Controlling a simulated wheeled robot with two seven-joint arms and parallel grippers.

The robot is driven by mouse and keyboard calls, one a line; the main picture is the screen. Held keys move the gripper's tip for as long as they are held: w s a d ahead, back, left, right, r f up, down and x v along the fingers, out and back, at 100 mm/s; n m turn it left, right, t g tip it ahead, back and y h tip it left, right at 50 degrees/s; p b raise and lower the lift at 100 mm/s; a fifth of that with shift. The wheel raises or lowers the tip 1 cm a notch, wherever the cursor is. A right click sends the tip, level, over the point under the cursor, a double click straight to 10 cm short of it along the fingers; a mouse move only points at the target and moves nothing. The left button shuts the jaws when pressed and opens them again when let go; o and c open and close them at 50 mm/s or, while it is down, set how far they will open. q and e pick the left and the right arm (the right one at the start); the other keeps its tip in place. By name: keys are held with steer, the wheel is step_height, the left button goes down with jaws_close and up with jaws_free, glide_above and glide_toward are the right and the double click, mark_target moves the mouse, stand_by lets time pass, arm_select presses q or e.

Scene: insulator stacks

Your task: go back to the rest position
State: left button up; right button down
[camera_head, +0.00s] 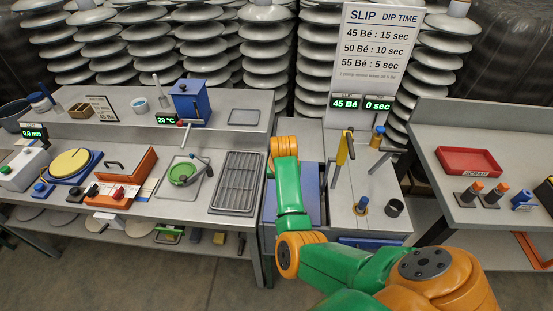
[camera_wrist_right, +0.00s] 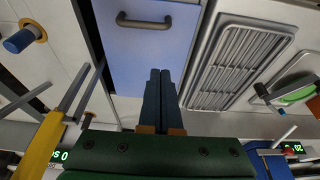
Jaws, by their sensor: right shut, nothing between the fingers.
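My right gripper (camera_wrist_right: 160,74) shows in the right wrist view with its two dark fingers together and nothing between them. Its tips lie in front of a blue panel (camera_wrist_right: 150,55) with a dark handle (camera_wrist_right: 144,22); I cannot tell how far off the panel is. In the head view my green and orange right arm reaches up from the lower right over the middle station, and its gripper cannot be made out there. The blue panel (camera_head: 307,195) shows just right of the arm. My left gripper is in neither view.
A slotted rack (camera_head: 238,182) lies on the left bench beside my arm. A yellow-handled tool (camera_head: 343,149) stands upright on the middle station, near a dark cup (camera_head: 394,207). A red tray (camera_head: 468,161) is on the right table. Insulator stacks (camera_head: 325,68) stand behind.

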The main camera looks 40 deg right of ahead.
steer(key=s+f+n+h, duration=0.1)
steer(key=s+f+n, duration=0.2)
steer(key=s, duration=0.4)
steer(key=s+a+f+n+y, duration=0.1)
steer(key=s+a+n+y, duration=0.45)
steer(key=s+a, duration=0.8)
step_height(320, 180, down, 10)
steer(key=n+h, duration=0.2)
steer(key=s+d+f+g+b, duration=0.1)
steer(key=s+d+f, duration=0.1)
steer(key=s+f, duration=1.3)
step_height(320, 180, down, 3)
steer(key=shift+d+r+g, duration=0.15)
steer(key=shift+d+g, duration=0.05)
steer(key=shift+g, duration=0.2)
